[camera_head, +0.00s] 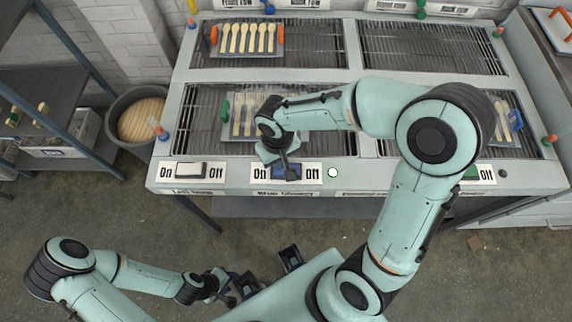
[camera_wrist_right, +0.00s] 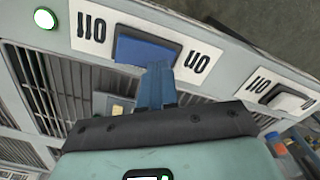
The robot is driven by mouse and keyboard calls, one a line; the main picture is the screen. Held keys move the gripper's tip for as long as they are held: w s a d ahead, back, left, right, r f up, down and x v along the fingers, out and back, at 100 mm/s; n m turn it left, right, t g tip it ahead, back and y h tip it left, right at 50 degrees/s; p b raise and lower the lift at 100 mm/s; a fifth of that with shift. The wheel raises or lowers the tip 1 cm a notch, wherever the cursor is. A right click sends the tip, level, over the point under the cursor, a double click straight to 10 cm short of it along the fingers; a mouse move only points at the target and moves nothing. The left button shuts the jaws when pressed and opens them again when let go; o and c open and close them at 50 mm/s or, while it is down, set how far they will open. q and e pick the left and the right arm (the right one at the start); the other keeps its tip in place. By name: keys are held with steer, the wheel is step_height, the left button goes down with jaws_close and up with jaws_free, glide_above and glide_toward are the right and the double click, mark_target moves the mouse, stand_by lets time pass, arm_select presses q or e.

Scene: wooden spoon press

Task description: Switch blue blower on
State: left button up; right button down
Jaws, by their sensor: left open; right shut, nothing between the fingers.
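The blue blower switch (camera_head: 279,172) is a rocker on the front panel, between an "On" label on its left and an "Off" label on its right. It also shows in the right wrist view (camera_wrist_right: 140,50). My right gripper (camera_head: 289,174) is shut and empty. Its fingertips (camera_wrist_right: 158,68) are at the blue rocker's edge; I cannot tell whether they press it. The gripper hides part of the switch in the head view. A round lamp (camera_head: 332,173) with a green ring glows white right of the switch. My left gripper (camera_head: 228,292) is open, low and away from the panel.
A white switch (camera_head: 190,170) is on the panel's left and a green switch (camera_head: 471,172) on its right. Trays of wooden spoons (camera_head: 247,38) lie on the racks. A bin (camera_head: 142,116) stands left of the table. My right arm covers the middle of the racks.

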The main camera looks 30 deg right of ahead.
arm_select(q)
steer(key=r+p, duration=0.1)
steer(key=w+r+p, duration=0.2)
steer(key=r, duration=0.1)
steer(key=shift+w, duration=0.25)
arm_select(e)
step_height(320, 180, up, 6)
steer(key=shift+f, duration=0.25)
arm_select(q)
steer(key=shift+s, duration=0.15)
